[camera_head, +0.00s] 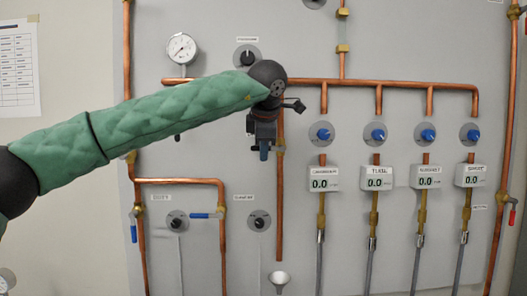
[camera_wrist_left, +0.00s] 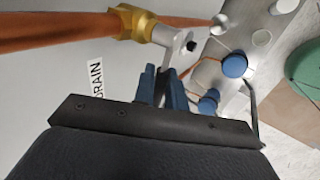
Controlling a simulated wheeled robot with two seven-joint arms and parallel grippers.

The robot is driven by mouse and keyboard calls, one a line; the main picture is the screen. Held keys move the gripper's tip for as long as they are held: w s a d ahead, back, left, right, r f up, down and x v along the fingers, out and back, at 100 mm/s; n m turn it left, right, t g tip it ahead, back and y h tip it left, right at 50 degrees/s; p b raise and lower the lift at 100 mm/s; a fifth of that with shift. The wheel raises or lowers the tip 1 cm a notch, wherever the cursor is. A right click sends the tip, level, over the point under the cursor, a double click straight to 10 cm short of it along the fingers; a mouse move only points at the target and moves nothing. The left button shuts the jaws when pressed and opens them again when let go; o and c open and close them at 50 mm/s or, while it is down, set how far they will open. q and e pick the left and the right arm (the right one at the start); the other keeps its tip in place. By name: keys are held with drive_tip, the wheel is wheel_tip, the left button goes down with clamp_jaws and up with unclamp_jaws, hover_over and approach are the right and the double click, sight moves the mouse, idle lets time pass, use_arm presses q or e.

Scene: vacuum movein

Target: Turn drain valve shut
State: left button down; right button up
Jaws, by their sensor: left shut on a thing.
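The drain valve shows in the left wrist view as a brass body (camera_wrist_left: 133,22) on a copper pipe, with a metal stem and bolt. A DRAIN label (camera_wrist_left: 97,80) is beside it. My left gripper (camera_wrist_left: 165,88) has its blue fingers shut on the valve's handle, just below the stem; the fingers hide most of the handle. In the head view my left gripper (camera_head: 264,152) points down in front of the panel, beside a vertical copper pipe. It hides the handle there. My right gripper is not in view.
The grey panel (camera_head: 220,125) carries copper pipes, a round gauge (camera_head: 182,48), several blue knobs and several 0.0 displays. A red lever (camera_head: 512,217) is at far right.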

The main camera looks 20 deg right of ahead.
use_arm(q)
drive_tip(key=shift+r, duration=0.1)
drive_tip(key=c, duration=1.8)
unclamp_jaws()
drive_tip(key=shift+d, duration=0.15)
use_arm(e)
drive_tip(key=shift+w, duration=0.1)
